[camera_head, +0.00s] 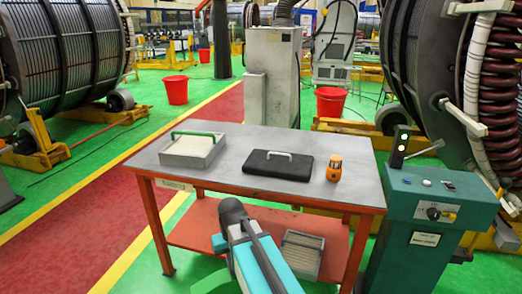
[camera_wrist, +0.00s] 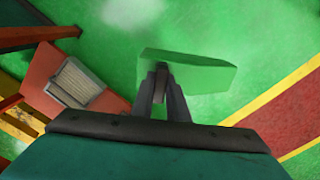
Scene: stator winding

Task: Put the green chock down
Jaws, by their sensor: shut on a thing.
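The green chock (camera_wrist: 190,72) is a light green block in the wrist view, above the green floor. My gripper (camera_wrist: 161,75) is shut on it, with its two dark fingers at the chock's near side. In the head view my arm reaches in from the bottom edge, in front of the table, and neither the fingertips nor the chock can be made out there.
A grey-topped orange table (camera_head: 240,145) holds a tray with a green handle (camera_head: 194,148), a black case (camera_head: 278,165) and an orange device (camera_head: 334,169). Another tray (camera_head: 301,254) sits on its lower shelf. A green control box (camera_head: 437,210) stands right. Green floor lies below the chock.

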